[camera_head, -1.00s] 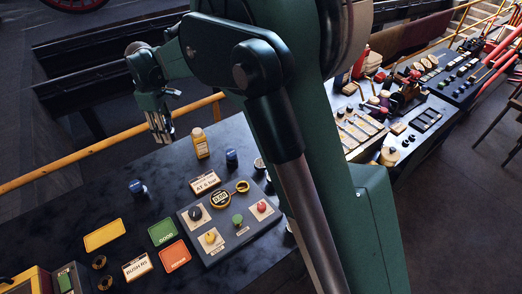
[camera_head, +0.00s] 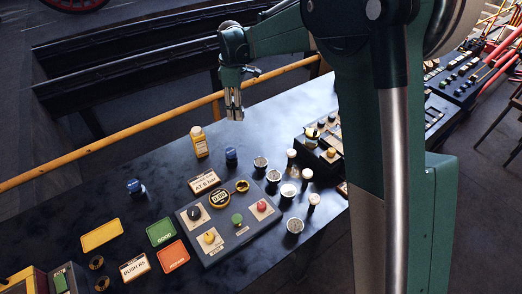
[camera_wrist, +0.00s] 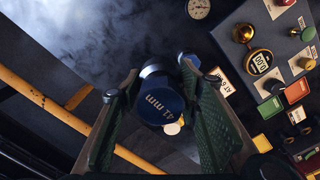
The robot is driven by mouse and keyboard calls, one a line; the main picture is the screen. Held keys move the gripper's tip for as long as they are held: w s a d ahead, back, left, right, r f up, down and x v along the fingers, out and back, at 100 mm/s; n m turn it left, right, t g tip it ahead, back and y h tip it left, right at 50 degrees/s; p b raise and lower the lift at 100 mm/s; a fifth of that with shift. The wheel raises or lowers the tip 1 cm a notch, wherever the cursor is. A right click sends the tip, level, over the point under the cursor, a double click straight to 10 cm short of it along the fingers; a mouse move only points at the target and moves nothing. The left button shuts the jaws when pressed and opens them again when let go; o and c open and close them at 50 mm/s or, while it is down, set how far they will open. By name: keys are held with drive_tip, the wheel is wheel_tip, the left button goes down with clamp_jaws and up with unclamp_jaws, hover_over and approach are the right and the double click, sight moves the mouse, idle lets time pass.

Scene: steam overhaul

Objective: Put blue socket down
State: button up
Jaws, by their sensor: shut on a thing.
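My gripper (camera_head: 234,108) is raised above the far edge of the dark table in the head view. In the wrist view its two green fingers (camera_wrist: 170,100) are closed around a blue socket (camera_wrist: 160,97) marked "41 mm". The held socket is hard to make out in the head view. Two other blue-topped pieces, one near the bottle (camera_head: 231,154) and one further left (camera_head: 137,187), stand upright on the table. Another blue-topped piece (camera_wrist: 188,58) shows beyond the held socket in the wrist view.
Yellow (camera_head: 102,235), green (camera_head: 161,231) and red (camera_head: 173,256) cards lie left. A yellow rail (camera_head: 95,146) runs behind.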

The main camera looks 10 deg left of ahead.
drive_tip(key=w+d, duration=0.3)
drive_tip(key=d, duration=0.6)
hover_over(261, 148)
wheel_tip(261, 148, down, 10)
drive_tip(key=shift+s+f, duration=0.1)
drive_tip(key=shift+f, duration=0.4)
drive_tip(key=shift+f, duration=0.1)
drive_tip(key=shift+f+b, duration=0.35)
drive_tip(key=shift+f, duration=2.65)
drive_tip(key=shift+f, duration=0.15)
drive_tip(key=shift+f, duration=1.75)
drive_tip(key=shift+f, duration=0.1)
